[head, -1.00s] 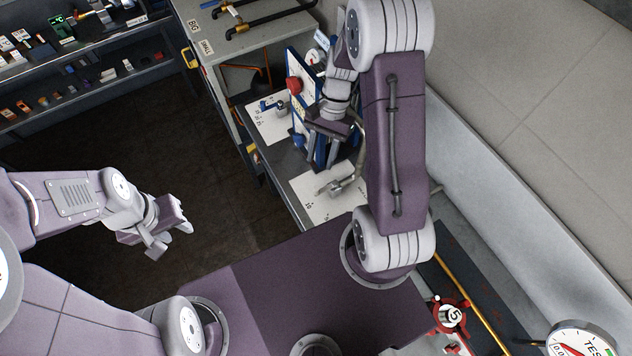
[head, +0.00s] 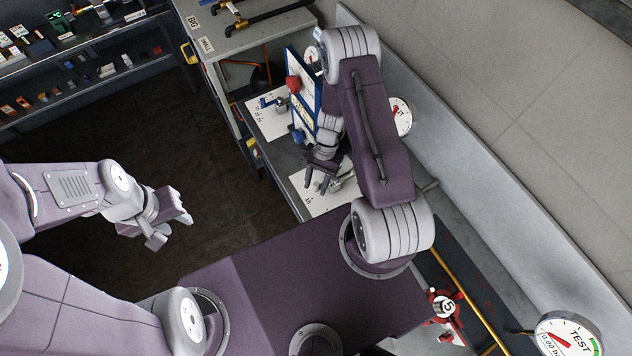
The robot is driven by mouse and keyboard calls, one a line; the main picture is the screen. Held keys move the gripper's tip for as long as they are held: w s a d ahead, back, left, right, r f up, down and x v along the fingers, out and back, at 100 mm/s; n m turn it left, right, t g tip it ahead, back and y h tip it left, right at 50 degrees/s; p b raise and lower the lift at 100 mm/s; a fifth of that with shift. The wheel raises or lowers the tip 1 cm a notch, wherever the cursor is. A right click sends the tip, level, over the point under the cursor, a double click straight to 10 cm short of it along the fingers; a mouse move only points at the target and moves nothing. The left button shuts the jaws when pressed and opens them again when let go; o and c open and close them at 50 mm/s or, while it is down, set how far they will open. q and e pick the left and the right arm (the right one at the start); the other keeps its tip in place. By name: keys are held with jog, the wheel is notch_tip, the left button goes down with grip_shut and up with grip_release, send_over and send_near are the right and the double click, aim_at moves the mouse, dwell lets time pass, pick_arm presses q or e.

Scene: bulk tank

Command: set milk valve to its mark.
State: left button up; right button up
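A steel lever valve (head: 346,182) sits on a white plate with printed scale marks (head: 318,203) on the bench; I cannot read which label names the milk valve. A blue lever valve (head: 270,102) sits on another marked white plate (head: 265,122) further back. My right gripper (head: 317,181) is open, its fingers pointing down at the near plate, just left of and close to the steel valve. It partly hides the valve, and I cannot tell whether they touch. My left gripper (head: 172,229) is open and empty over the dark floor, away from the bench.
A blue-framed white panel (head: 303,100) with a red knob (head: 293,84) stands upright behind my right gripper. A round gauge (head: 401,116) shows beside my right arm. A red handwheel (head: 444,304) and a TEST gauge (head: 568,338) are at lower right. Shelves stand at upper left.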

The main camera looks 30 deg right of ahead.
jog(key=shift+f, duration=0.1)
jog(key=shift+c, duration=0.3)
grip_shut()
dwell(1.1)
